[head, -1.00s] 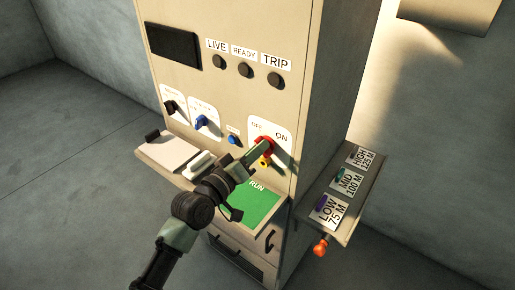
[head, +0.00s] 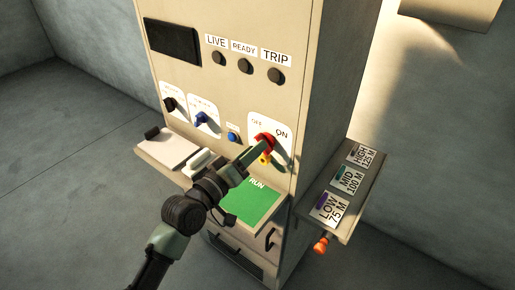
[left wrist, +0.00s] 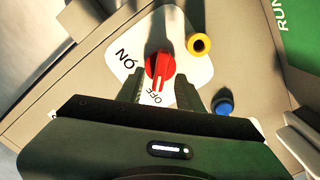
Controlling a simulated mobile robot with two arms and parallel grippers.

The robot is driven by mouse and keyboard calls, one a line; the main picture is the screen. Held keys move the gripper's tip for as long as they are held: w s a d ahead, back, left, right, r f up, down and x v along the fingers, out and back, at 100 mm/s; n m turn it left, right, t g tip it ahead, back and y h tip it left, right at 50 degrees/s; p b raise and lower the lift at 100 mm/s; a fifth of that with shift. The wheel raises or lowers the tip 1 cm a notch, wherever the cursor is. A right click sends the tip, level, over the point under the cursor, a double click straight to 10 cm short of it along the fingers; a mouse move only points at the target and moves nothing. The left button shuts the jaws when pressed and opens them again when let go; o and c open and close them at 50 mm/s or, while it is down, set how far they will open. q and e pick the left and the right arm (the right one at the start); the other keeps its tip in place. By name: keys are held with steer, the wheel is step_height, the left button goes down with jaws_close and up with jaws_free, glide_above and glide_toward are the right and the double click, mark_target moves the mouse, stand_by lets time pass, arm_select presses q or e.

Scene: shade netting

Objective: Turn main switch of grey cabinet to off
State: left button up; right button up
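The red main switch (head: 265,140) sits on a white plate lettered OFF and ON, on the front of the grey-beige cabinet (head: 230,100). In the left wrist view the red switch handle (left wrist: 159,70) shows with its white-marked end appearing to point at the OFF lettering, while ON lies to its left. My left gripper (head: 246,160) is just in front of the switch. In the left wrist view its two fingers (left wrist: 160,92) are apart, short of the knob and not seen gripping it. My right gripper is not in view.
A yellow round part (left wrist: 199,43) and a blue button (left wrist: 222,106) are close beside the switch. A green RUN panel (head: 252,203) lies below, next to a white handle (head: 197,162). A side shelf (head: 345,190) with LOW, MID and HIGH labels juts out at right.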

arm_select(q)
steer(key=b+v, duration=0.1)
steer(key=v, duration=0.4)
steer(key=shift+s+a, duration=0.1)
steer(key=shift+s, duration=0.05)
